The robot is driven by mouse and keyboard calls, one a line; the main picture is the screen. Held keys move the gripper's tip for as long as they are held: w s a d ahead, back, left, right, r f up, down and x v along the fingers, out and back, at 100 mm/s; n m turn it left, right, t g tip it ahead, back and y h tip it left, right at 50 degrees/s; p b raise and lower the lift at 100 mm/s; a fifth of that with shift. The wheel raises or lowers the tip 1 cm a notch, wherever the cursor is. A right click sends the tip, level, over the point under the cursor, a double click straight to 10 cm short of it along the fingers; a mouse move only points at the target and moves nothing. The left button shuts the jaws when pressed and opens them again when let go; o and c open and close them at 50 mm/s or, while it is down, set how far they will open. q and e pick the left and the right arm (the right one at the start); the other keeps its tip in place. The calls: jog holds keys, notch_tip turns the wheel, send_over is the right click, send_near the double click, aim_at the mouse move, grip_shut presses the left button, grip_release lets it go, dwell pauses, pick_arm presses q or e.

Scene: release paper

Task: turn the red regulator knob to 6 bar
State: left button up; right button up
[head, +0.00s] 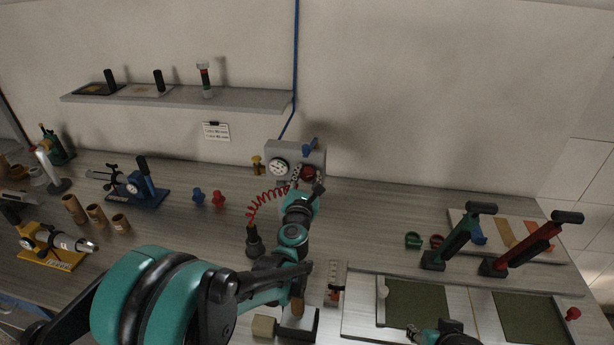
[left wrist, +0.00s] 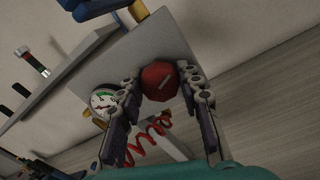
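The red regulator knob (head: 309,173) sits on the front of the grey regulator box (head: 283,150) at the back wall. A round white gauge (head: 279,167) is to its left. My left gripper (head: 305,188) reaches up to the knob and partly covers it. In the left wrist view the knob (left wrist: 160,81) lies between the two fingertips of my open left gripper (left wrist: 161,82), with small gaps seeming to show at its sides. The gauge (left wrist: 103,100) is partly behind the left finger; its reading is too small to tell. Part of my right gripper (head: 446,335) shows at the bottom edge.
A blue valve lever (head: 310,144) is on top of the box. A coiled red hose (head: 266,205) hangs beside my left arm. Red and blue fittings (head: 208,198) stand to the left. Two upright lever tools (head: 470,235) stand at the right. The back right bench is clear.

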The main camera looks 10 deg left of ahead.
pick_arm(q)
jog(key=shift+m, duration=0.3)
jog(key=m, duration=0.3)
jog(key=shift+m+b, duration=0.4)
jog(key=m, duration=0.3)
jog(key=shift+m, duration=0.3)
jog(key=m, duration=0.3)
jog(key=shift+f+m+t+h+b, duration=0.1)
jog(key=shift+m+t+h+b, duration=0.2)
jog(key=shift+m+b, duration=0.1)
jog(key=m, duration=0.9)
jog(key=shift+m+h, duration=0.3)
jog(key=shift+m, duration=0.1)
jog(key=m, duration=0.6)
jog(key=shift+h, duration=0.3)
jog(key=shift+m, duration=0.3)
